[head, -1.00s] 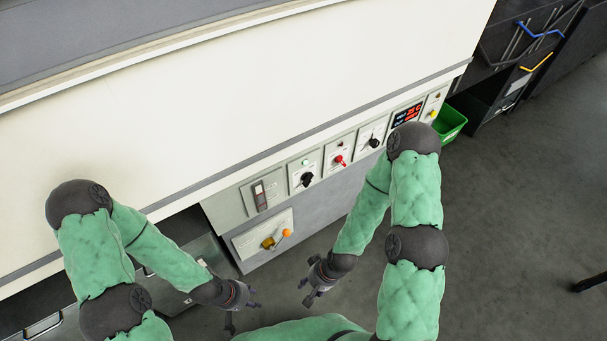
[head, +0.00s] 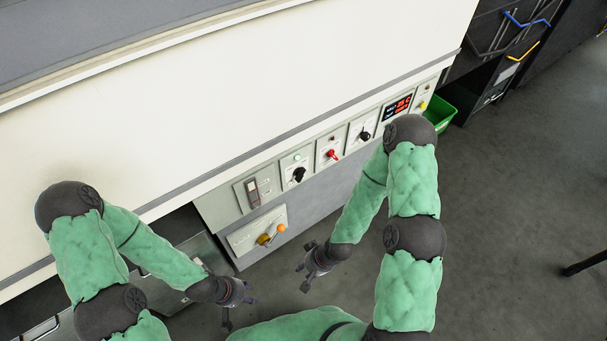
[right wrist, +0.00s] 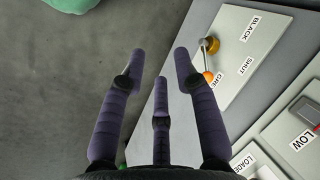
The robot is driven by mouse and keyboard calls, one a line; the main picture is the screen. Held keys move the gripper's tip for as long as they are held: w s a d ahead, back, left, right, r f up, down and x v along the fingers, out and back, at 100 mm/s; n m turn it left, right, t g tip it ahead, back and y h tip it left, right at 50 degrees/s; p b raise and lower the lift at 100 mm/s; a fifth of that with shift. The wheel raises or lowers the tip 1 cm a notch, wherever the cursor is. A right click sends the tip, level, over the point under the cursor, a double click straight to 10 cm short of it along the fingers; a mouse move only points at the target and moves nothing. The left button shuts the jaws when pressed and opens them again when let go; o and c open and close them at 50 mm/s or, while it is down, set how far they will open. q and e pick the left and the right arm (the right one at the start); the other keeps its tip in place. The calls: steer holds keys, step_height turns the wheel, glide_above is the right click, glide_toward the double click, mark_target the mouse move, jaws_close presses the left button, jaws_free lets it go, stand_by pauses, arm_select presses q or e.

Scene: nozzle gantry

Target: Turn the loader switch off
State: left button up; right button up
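A plate partly labelled "LOADE…" (right wrist: 243,162) shows at the bottom of the right wrist view, cut off by the frame. In the head view it seems to be the plate with a black rotary knob (head: 298,175) and a lit green lamp (head: 297,157), right of the rocker switch (head: 252,192). The knob's exact setting is too small to read. My right gripper (head: 302,267) is open and empty, below and apart from the panel; its spread fingers show in the right wrist view (right wrist: 160,70). My left gripper (head: 240,311) is open and empty, lower left of the panel.
A red knob (head: 332,154), another black knob (head: 365,135) and a red-digit display (head: 397,107) continue rightward. An orange-tipped lever (head: 281,229) sits on a lower plate. A green bin (head: 440,108) stands beyond. Floor at right is mostly clear.

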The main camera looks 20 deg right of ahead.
steer(key=w+d+r+t+p, duration=0.1)
steer(key=w+d+r+t, duration=0.15)
steer(key=w, duration=0.45)
steer(key=w+d+r+t+p, duration=0.1)
steer(key=w+d+r+t, duration=0.15)
steer(key=w, duration=0.35)
steer(key=n+t+y+p, duration=0.2)
steer(key=t+y+p, duration=0.1)
steer(key=t, duration=0.2)
glide_toward(300, 174)
steer(key=d+b+x, duration=0.1)
steer(key=b+x, duration=0.1)
steer(key=x, duration=0.6)
steer(key=shift+w+f+y+b, duration=0.25)
steer(key=shift+f+y+b, duration=0.05)
steer(key=shift+f+b, duration=0.1)
steer(key=shift+a, duration=0.1)
jaws_close()
